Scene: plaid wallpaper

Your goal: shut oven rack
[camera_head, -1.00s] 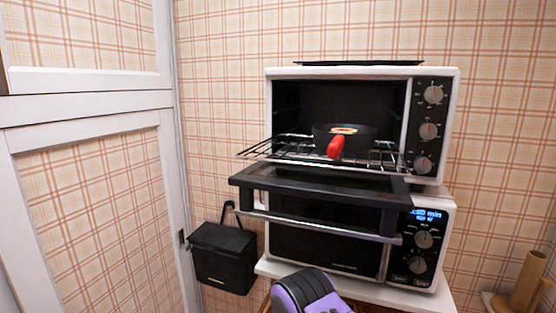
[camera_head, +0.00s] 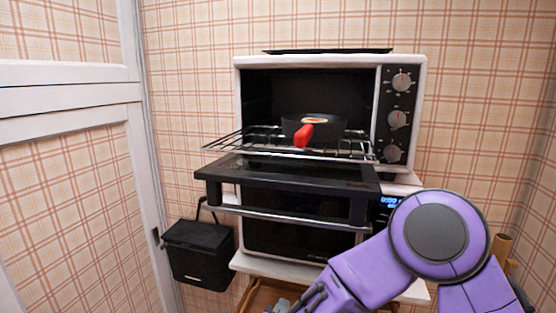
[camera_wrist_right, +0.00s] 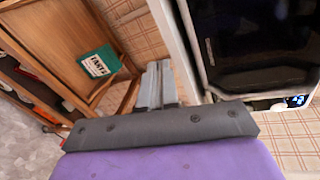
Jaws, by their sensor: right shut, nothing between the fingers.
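The oven rack (camera_head: 250,140) is a wire grid pulled out past the front of the upper white oven (camera_head: 420,110). A dark pan with a red handle (camera_head: 304,135) sits on the rack, with something light inside it. The oven door (camera_head: 285,176) is folded down below the rack. My right arm comes in from the lower right, and my right gripper (camera_head: 285,305) is at the bottom edge, mostly cut off and well below the rack. In the right wrist view the right gripper (camera_wrist_right: 157,82) is shut and empty. My left gripper is not in view.
A second appliance with a blue display (camera_head: 389,201) stands under the oven on a white shelf. A black box (camera_head: 198,252) hangs to the left. A wooden cabinet holding a green box (camera_wrist_right: 98,64) shows in the right wrist view. A white door stands at far left.

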